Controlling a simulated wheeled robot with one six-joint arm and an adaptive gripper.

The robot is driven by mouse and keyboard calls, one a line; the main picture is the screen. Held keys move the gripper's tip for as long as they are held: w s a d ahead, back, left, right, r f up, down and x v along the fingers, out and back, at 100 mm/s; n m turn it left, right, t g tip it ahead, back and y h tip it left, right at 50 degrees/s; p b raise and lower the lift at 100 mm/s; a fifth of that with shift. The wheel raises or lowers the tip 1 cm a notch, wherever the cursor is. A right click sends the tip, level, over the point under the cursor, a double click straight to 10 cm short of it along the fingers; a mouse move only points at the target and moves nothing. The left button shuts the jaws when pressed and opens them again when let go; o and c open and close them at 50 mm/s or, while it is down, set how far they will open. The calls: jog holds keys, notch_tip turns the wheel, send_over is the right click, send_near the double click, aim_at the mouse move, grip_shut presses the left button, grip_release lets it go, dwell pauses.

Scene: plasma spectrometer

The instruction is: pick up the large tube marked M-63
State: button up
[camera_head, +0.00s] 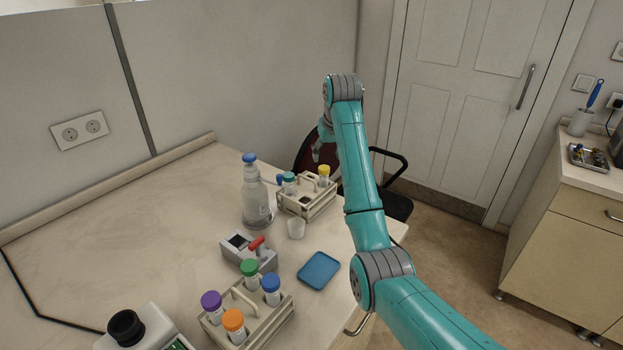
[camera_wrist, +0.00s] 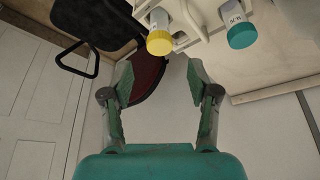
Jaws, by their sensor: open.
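Large capped tubes stand in two racks; the marking M-63 cannot be read on any. The far rack (camera_head: 318,208) holds a yellow-capped tube (camera_head: 324,171), a teal-capped tube (camera_head: 289,177) and a small blue cap (camera_head: 280,180). The near rack (camera_head: 270,329) holds tubes with purple (camera_head: 210,300), orange (camera_head: 233,319), green (camera_head: 249,267) and blue (camera_head: 271,282) caps. In the wrist view my gripper (camera_wrist: 160,75) is open and empty. The yellow cap (camera_wrist: 159,42) and teal cap (camera_wrist: 242,35) show beyond its fingertips, apart from them.
A wash bottle (camera_head: 254,200), a white cup (camera_head: 296,228), a grey device with a red handle (camera_head: 240,253) and a blue tray (camera_head: 318,271) stand between the racks. A white instrument (camera_head: 150,330) is at front left. A chair (camera_head: 393,203) is beyond the table. The table's left side is clear.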

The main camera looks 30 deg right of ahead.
aim_at(324, 168)
jog(key=x, duration=0.5)
jog(key=shift+w+d, duration=0.1)
jog(key=shift+w, duration=0.3)
jog(key=shift+s+x, duration=0.15)
jog(key=shift+x, duration=1.2)
jog(key=shift+s+x, duration=0.15)
jog(key=shift+x, duration=1.2)
jog(key=shift+f, duration=0.1)
grip_shut()
